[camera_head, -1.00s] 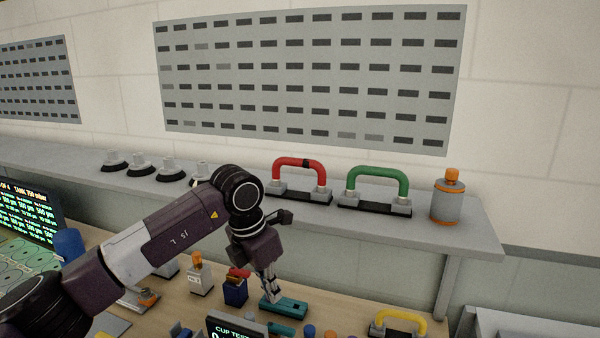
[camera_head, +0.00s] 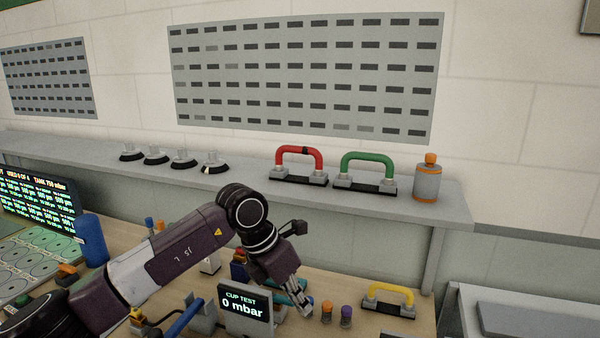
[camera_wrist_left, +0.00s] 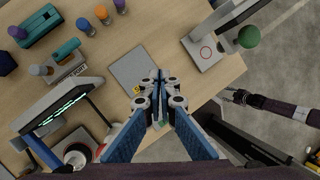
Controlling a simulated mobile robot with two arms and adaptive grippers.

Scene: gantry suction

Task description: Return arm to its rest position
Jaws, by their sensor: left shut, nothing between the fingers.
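My left arm comes in from the left over the wooden table (camera_head: 350,325) in the head view. Its gripper (camera_head: 303,308) points down and right, between the "CUP TEST 0 mbar" display (camera_head: 245,308) and two small cylinders. In the left wrist view the left gripper's fingers (camera_wrist_left: 160,76) meet at the tips, with nothing between them, above the table near a grey plate (camera_wrist_left: 135,66). My right gripper (camera_wrist_left: 235,96) shows small and dark at the right of the wrist view, off the table edge; its finger opening is unclear.
The back shelf (camera_head: 445,207) holds a red handle (camera_head: 299,158), a green handle (camera_head: 367,169), several suction cups and an orange-topped canister (camera_head: 426,180). A yellow handle (camera_head: 388,291) lies on the table's right part.

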